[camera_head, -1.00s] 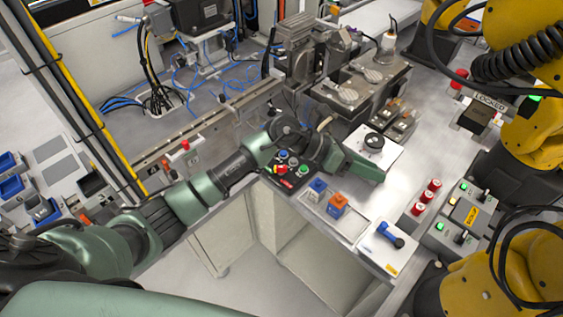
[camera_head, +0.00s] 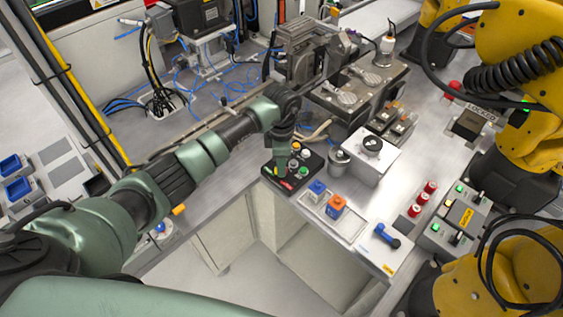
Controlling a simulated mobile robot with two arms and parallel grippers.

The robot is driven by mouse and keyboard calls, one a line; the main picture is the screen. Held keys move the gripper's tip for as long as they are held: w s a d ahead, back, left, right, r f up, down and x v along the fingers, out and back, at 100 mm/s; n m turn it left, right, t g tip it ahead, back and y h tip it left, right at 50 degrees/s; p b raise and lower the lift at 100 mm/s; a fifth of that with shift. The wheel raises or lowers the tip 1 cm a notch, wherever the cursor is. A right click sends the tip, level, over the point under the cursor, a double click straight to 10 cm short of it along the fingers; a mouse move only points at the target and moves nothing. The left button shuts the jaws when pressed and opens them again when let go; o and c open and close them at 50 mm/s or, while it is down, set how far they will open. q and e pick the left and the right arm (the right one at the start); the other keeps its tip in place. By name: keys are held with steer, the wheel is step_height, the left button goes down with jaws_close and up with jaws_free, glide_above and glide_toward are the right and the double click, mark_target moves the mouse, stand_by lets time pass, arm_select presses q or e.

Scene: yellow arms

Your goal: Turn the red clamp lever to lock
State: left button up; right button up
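I cannot make out a clear red clamp lever. A small red knob (camera_head: 455,87) stands at the right beside a block with a "LOCKED" sign (camera_head: 480,111), but I cannot tell whether it is the lever. My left arm reaches across from the left. Its gripper (camera_head: 284,170) points down at the left side of a black button panel (camera_head: 280,189) with coloured buttons. Whether it touches the panel is unclear, and its fingers are too small to tell open or shut. My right gripper is not in view.
A white box with a black dial (camera_head: 371,145) stands right of the panel. A tray with blue and orange blocks (camera_head: 341,231), a blue lever (camera_head: 386,236) and red cylinders (camera_head: 422,198) are further right. Yellow robot arms (camera_head: 530,60) crowd the right side.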

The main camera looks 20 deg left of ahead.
arm_select(q)
steer(key=shift+f, duration=0.6)
steer(key=shift+c, duration=0.3)
jaws_close()
